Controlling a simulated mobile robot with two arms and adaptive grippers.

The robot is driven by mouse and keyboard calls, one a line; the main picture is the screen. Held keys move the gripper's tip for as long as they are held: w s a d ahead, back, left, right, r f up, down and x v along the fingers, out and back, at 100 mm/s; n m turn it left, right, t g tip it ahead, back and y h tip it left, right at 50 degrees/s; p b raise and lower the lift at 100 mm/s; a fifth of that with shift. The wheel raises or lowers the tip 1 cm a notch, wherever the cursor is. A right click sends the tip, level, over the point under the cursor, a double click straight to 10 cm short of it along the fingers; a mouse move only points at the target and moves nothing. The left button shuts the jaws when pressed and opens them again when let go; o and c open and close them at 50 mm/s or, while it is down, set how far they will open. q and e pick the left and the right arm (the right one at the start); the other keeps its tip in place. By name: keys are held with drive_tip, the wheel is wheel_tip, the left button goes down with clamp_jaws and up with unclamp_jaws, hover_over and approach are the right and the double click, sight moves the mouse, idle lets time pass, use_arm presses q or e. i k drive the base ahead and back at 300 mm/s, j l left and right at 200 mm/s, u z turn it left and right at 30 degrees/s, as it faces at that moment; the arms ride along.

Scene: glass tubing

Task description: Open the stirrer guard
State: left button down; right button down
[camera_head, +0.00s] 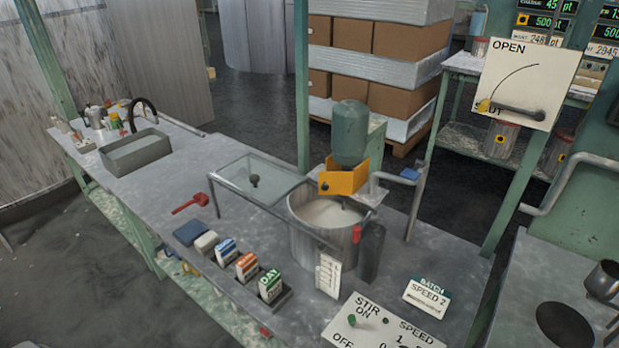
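A clear flat panel with a dark round knob (254,181), which looks like the stirrer guard (240,172), lies level on a dark frame left of the steel pot (318,240). The pot's round mouth, with pale contents, shows mostly uncovered to the right of the panel. A green stirrer motor (350,132) stands over the pot on an orange bracket (343,179). A red-tipped handle (356,235) stands at the pot's front right. Neither of my grippers is in view.
A stir and speed control panel (375,327) and a "Speed 2" card (427,297) lie at the front. Several labelled blocks (247,266) and a red scoop (190,203) sit left of the pot. A grey basin (135,153) is further left. A green post (301,90) rises behind.

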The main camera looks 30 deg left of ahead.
sight(339, 183)
drive_tip(key=j, duration=0.45)
drive_tip(key=i+j+u, duration=0.1)
drive_tip(key=j, duration=0.35)
drive_tip(key=i+j, duration=0.1)
drive_tip(key=j, duration=0.35)
drive_tip(key=j+u, duration=0.1)
drive_tip(key=j, duration=0.35)
drive_tip(key=i, duration=0.05)
